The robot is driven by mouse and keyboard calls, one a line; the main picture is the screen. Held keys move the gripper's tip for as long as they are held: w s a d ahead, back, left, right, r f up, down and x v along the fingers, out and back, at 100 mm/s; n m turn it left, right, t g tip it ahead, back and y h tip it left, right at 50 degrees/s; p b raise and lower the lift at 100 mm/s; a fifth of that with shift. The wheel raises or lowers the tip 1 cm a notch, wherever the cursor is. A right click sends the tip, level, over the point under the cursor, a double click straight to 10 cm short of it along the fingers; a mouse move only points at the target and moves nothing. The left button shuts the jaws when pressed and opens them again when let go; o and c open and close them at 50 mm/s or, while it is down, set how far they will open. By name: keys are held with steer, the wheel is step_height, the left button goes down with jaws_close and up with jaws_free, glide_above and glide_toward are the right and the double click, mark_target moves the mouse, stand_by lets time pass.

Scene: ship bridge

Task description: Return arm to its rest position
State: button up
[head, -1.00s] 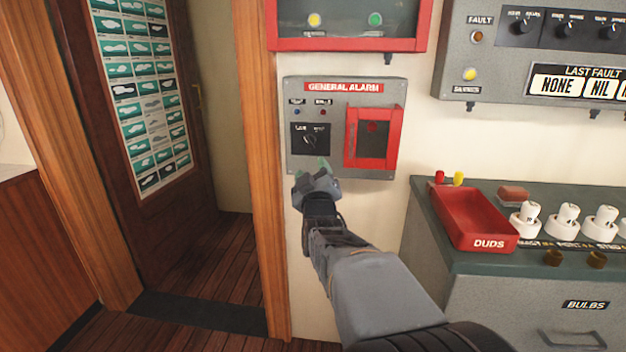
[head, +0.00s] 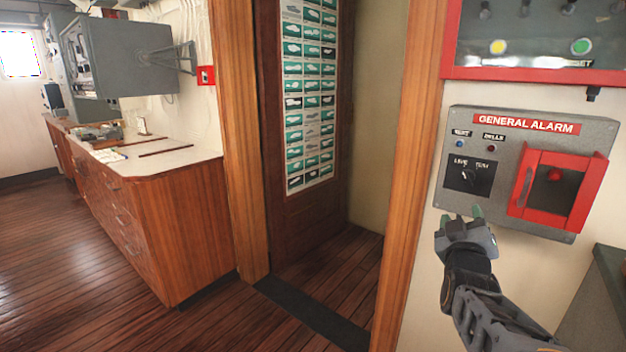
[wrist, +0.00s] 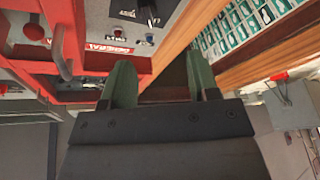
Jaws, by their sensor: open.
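My gripper (head: 462,214) is raised in front of the wall, just below the lower left of the grey general alarm panel (head: 487,139) in the head view. In the wrist view its two green fingers (wrist: 162,80) stand apart with nothing between them. The panel has a rotary switch (head: 470,175) and a red frame (head: 519,190) around a red button (head: 555,174). In the wrist view the panel shows tilted, beyond the fingers. Whether the fingers touch the panel cannot be told.
A wooden door post (head: 417,150) stands left of the panel, beside a doorway with a dark sill (head: 312,315). A wooden cabinet (head: 190,235) stands farther left. A red-framed box (head: 540,74) hangs above the panel. Open plank floor (head: 60,270) lies at left.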

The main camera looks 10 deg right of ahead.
steer(key=s+a+r+g+y+p, duration=0.1)
steer(key=a+r+g+y+p, duration=0.1)
steer(key=a+g+y+p, duration=0.7)
steer(key=s+a+m+g+p, duration=0.1)
steer(key=s+a+g+p, duration=0.4)
steer(key=s+a+p, duration=0.5)
steer(key=s+p, duration=0.2)
steer(key=p, duration=0.1)
steer(key=shift+s+a+r+g+y, duration=0.2)
steer(key=shift+s+r+g+y, duration=0.1)
steer(key=shift+s+r+y, duration=0.1)
